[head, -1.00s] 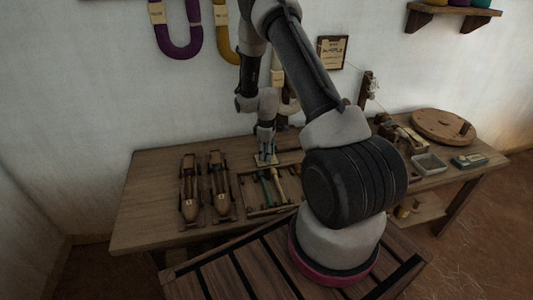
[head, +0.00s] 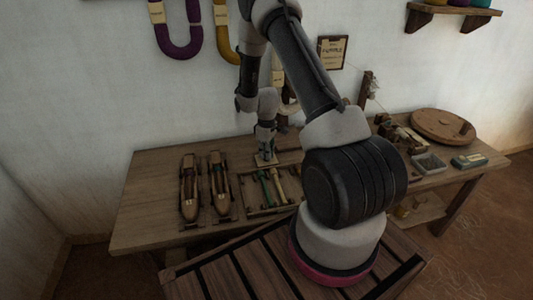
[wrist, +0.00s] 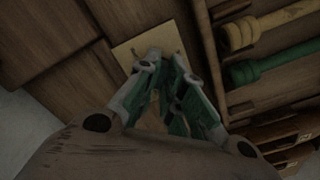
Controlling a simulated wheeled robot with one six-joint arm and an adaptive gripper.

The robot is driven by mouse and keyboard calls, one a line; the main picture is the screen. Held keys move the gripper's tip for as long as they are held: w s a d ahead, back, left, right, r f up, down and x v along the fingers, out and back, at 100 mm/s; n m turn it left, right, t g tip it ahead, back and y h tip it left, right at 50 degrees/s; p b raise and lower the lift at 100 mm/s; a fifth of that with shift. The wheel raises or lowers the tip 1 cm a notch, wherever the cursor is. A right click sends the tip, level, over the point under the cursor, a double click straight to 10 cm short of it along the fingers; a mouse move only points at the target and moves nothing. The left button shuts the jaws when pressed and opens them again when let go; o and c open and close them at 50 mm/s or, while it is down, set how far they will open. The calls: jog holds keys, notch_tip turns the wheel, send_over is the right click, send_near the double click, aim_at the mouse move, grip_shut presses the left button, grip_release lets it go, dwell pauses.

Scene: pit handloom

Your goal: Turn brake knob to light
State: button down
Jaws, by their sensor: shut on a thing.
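My gripper (head: 266,154) points down at a small pale plate (head: 265,162) near the back of the bench. In the wrist view my gripper's green-padded fingers (wrist: 172,90) are closed together in front of the pale square plate (wrist: 138,52). The brake knob itself cannot be made out; the fingers hide whatever they are closed on. A small dark mark shows on the plate beyond the fingertips, too small to read.
Two wooden shuttles (head: 190,190) lie left of the gripper. A rack right in front holds a green bobbin (wrist: 275,67) and a yellow bobbin (wrist: 272,24). A round wooden disc (head: 442,125), a grey tray (head: 430,163) and a green box (head: 468,161) stand at the right.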

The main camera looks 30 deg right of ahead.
jog(key=m, duration=0.5)
jog(key=shift+m, duration=2.3)
jog(key=c, duration=1.5)
grip_release()
jog(key=shift+c, duration=0.2)
notch_tip(320, 180, up, 12)
